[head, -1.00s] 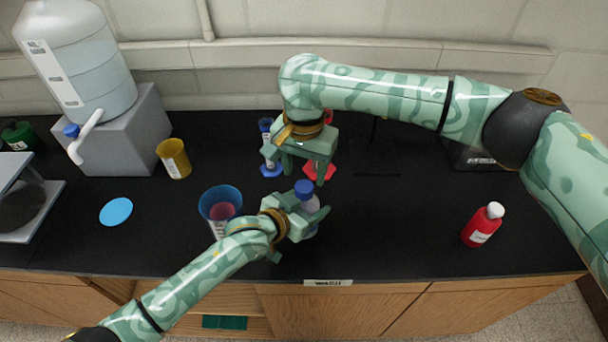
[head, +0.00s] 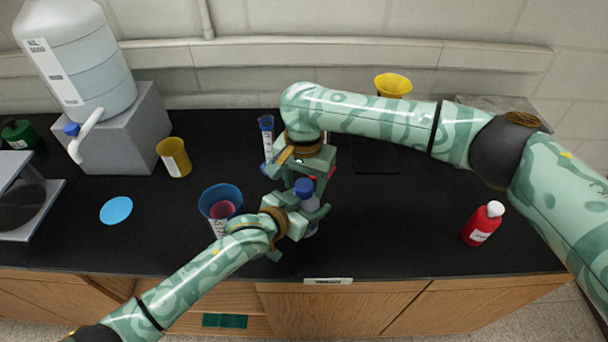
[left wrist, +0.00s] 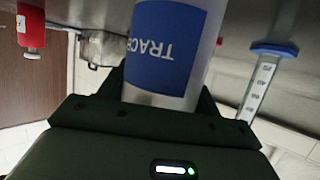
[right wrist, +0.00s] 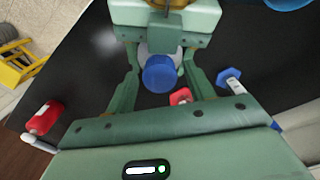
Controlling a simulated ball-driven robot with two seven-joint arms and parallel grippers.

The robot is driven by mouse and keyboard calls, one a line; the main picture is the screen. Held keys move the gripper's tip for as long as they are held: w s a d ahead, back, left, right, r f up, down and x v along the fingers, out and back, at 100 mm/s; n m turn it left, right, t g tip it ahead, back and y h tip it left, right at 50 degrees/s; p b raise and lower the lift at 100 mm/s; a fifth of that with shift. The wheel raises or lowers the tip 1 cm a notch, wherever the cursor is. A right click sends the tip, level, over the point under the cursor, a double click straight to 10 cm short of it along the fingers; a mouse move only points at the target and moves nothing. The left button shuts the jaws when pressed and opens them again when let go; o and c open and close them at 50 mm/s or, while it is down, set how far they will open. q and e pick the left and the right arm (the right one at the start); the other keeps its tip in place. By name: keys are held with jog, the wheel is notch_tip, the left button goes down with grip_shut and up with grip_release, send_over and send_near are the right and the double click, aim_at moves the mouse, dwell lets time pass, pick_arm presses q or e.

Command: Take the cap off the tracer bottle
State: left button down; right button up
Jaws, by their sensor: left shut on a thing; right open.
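The tracer bottle stands at the counter's front middle; its blue cap (head: 304,187) is on it. In the left wrist view its blue label (left wrist: 168,48) reads "TRACE", upside down. My left gripper (head: 312,212) is shut on the bottle's body, below the cap. My right gripper (head: 300,180) is open above the bottle. In the right wrist view the blue cap (right wrist: 160,74) shows between the right gripper's spread fingers, with clear gaps at both sides. Whether the fingertips are level with the cap cannot be told. The arms hide much of the bottle in the head view.
A blue cup (head: 221,198) stands close left of my left gripper. A blue-topped cylinder (head: 266,140) stands behind the grippers, beside a partly hidden red object. A red bottle with a white cap (head: 480,224) stands at right. The counter between is clear.

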jog(key=c, duration=1)
jog(key=n, duration=0.3)
jog(key=shift+n, duration=0.3)
jog(key=o, duration=1.1)
jog(key=shift+r, duration=0.15)
